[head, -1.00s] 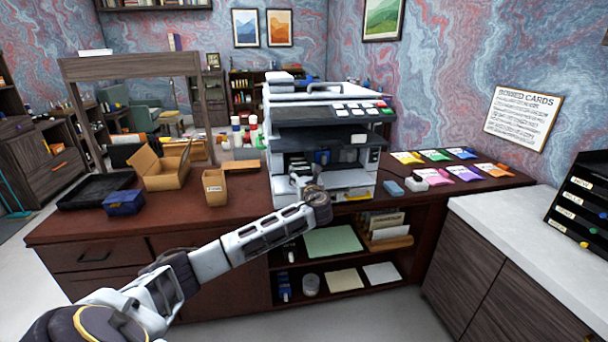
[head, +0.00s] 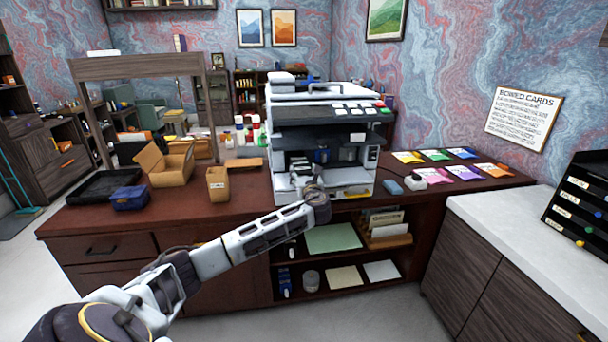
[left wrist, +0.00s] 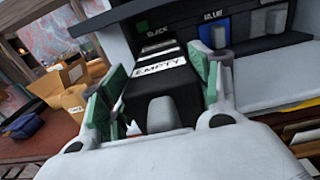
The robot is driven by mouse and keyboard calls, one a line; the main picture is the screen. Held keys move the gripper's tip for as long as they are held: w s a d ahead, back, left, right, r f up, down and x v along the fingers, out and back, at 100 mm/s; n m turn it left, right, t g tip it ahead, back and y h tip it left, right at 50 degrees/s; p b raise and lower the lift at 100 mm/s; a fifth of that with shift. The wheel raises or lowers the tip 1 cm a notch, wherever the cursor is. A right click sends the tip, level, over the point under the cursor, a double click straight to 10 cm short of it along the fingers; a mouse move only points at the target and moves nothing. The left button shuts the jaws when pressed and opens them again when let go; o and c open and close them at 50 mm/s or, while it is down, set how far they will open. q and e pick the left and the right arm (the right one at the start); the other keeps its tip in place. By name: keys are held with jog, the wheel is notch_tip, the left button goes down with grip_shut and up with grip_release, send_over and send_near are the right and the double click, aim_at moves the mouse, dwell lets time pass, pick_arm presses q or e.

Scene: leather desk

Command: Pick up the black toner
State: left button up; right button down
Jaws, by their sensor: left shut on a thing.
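The black toner (left wrist: 158,100) is a dark block with a white "EMPTY" label, in the middle of the left wrist view. My left gripper (left wrist: 160,84) has its green-padded fingers on either side of the toner and is shut on it. The toner's far end points toward the printer slot marked "BLACK"; I cannot tell whether it is still partly inside. In the head view, my left gripper (head: 302,184) is at the open front of the printer (head: 318,108). I cannot make out the toner there. My right gripper is not in view.
A blue cartridge (left wrist: 219,37) sits in the slot right of "BLACK". An open cardboard box (head: 168,168), a small carton (head: 217,184), a blue box (head: 131,198) and a black tray (head: 98,188) stand left on the desk. Colored packets (head: 462,173) lie right of the printer.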

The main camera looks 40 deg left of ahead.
pick_arm(q)
jog(key=o, duration=1.3)
jog(key=shift+v, duration=6)
jog(key=shift+o, duration=0.3)
